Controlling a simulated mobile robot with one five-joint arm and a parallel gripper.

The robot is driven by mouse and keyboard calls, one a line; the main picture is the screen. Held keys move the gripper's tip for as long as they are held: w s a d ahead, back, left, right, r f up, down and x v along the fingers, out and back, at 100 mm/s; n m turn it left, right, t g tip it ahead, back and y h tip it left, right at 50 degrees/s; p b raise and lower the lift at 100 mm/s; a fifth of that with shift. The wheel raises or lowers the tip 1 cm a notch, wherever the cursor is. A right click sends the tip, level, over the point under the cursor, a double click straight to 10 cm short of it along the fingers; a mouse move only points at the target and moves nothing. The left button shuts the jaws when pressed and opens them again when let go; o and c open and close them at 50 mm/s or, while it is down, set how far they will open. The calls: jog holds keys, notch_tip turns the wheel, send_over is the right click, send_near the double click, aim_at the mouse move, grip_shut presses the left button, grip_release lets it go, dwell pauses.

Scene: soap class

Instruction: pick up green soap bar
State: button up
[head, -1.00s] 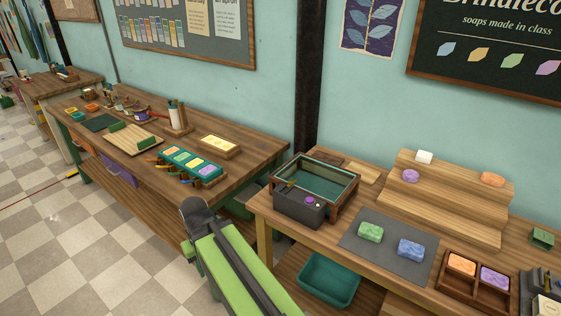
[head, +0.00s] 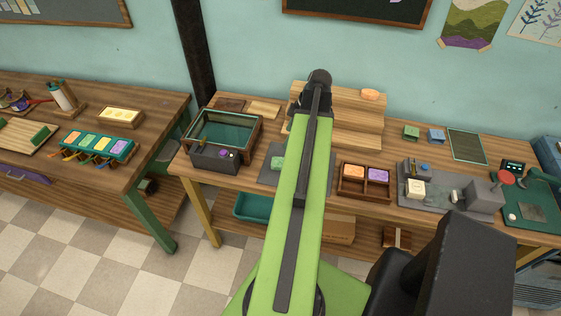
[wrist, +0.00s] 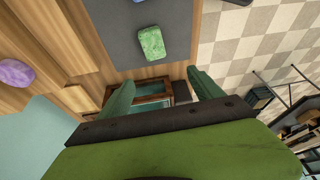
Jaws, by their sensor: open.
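The green soap bar (wrist: 152,43) lies on a dark grey mat (wrist: 178,22) in the wrist view, a rounded block with a mottled surface. In the head view the green soap bar (head: 278,163) shows at the left edge of my arm, on the same mat (head: 268,177). My gripper (wrist: 160,77) is open and empty. Its two green fingers are spread apart in the wrist view, and the soap appears beyond the fingertips, between their lines and not touching them. In the head view my arm hides the fingers and part of the mat.
A framed basin (head: 222,133) stands left of the mat. A wooden tray (head: 364,194) with orange and purple soaps is at the right. A stepped wooden stand (head: 350,122) rises behind, with an orange soap (head: 370,95) on top. A purple soap (wrist: 15,73) shows in the wrist view.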

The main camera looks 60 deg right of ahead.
send_near(281, 163)
notch_tip(281, 163, down, 3)
jog(key=b, duration=1.1)
jog(key=shift+d+f+n, duration=0.2)
jog(key=shift+n, duration=0.1)
jog(key=shift+w+f+t+b, duration=0.2)
jog(key=shift+f+t+b, duration=0.1)
jog(key=shift+a+r, duration=0.1)
jog(key=b+x, duration=0.4)
jog(key=x, duration=0.1)
jog(key=shift+w+a+b, duration=0.1)
jog(key=shift+w+b, duration=0.15)
jog(key=shift+b, duration=0.05)
jog(key=shift+r, duration=0.1)
jog(key=c, duration=1.5)
